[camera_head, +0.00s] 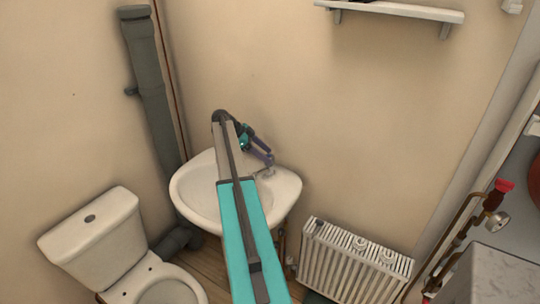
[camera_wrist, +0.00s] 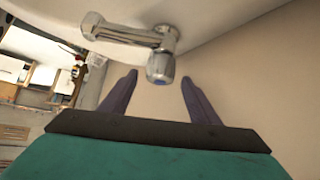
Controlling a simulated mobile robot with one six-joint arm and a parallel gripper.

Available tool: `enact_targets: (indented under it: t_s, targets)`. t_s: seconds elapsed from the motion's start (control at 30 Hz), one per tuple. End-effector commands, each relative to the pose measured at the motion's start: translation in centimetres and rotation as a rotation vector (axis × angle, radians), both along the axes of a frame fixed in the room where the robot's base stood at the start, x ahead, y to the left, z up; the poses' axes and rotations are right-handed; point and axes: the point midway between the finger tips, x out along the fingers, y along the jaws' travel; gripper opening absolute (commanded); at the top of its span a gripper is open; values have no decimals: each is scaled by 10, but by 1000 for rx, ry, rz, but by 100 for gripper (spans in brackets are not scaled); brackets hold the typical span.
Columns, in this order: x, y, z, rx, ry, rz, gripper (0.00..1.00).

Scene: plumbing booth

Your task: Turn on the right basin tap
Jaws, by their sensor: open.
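The white basin (camera_head: 285,190) is fixed to the wall, and my arm crosses in front of it in the head view. A chrome tap (camera_wrist: 135,32) stands on the basin's edge in the wrist view. The tap also shows small in the head view (camera_head: 268,171), close to my fingers. My gripper (camera_wrist: 158,85) is open, with its two purple fingers apart. In the wrist view the knob appears between and just beyond the fingertips; I cannot tell whether they touch it. The other basin tap cannot be made out.
A toilet (camera_head: 95,235) stands left of the basin, with a grey waste pipe (camera_head: 150,85) behind. A white radiator (camera_head: 355,265) is low on the right. A shelf (camera_head: 395,11) is high on the wall. Pipes with a red-handled valve (camera_head: 497,193) are far right.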

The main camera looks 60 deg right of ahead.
Motion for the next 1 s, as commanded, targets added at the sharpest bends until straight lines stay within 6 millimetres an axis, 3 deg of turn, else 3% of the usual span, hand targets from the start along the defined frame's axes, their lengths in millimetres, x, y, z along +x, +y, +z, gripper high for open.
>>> enact_targets:
  t_s: [0.3, 0.63, 0.87, 1.0]
  targets:
    - [-16, -10, -18, 0, 0, -1, 56]
    - [-17, -11, -19, 0, 0, -1, 56]
    - [-17, -12, -19, -1, 0, -2, 17]
    - [-17, -12, -19, 0, 0, -1, 15]
